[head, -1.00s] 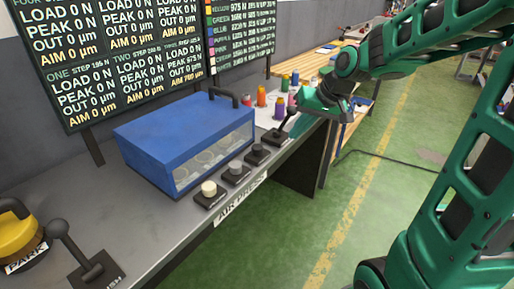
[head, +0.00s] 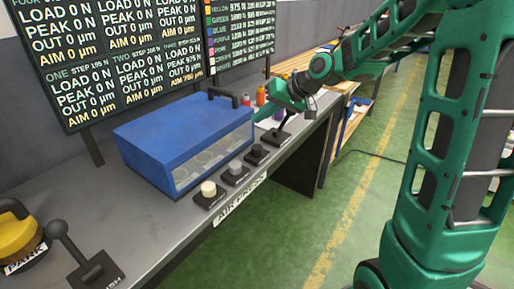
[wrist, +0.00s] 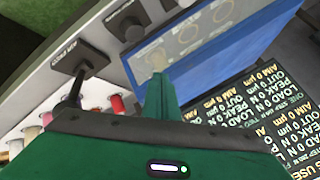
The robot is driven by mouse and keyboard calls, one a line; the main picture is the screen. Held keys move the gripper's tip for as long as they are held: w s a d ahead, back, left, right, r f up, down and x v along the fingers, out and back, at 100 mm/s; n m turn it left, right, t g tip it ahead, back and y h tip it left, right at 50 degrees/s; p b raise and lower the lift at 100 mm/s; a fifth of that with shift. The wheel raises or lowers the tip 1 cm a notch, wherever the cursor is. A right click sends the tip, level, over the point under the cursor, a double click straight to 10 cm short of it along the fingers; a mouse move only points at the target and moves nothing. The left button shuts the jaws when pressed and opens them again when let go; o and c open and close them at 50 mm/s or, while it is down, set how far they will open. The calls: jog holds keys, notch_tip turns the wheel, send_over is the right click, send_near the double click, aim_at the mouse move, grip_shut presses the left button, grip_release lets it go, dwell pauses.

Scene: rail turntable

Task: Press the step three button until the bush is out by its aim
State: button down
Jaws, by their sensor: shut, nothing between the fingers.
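Three round buttons stand in a row in front of the blue press box: a white one (head: 208,189), a grey one (head: 235,168) and a dark one (head: 256,151). Their small labels are unreadable, so I cannot tell which is step three. The dark one also seems to show in the wrist view (wrist: 130,30). The board (head: 120,60) shows an aim of about 700 µm and out 0 µm in its lower right panel. My gripper (head: 266,112) is shut and empty, above the counter beyond the dark button, apart from it. The bush cannot be made out.
The blue box (head: 165,140) with a clear front stands behind the buttons. A black lever (head: 281,135) stands close to my gripper, right of the dark button.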

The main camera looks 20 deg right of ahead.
aim_at(260, 148)
jog(key=shift+f, duration=3.75)
jog(key=shift+s+f, duration=0.1)
jog(key=shift+f, duration=0.1)
jog(key=shift+f, duration=0.2)
jog(key=shift+s+f, duration=0.1)
jog(key=shift+f, duration=0.5)
jog(key=shift+r, duration=1.05)
jog(key=shift+r, duration=2.5)
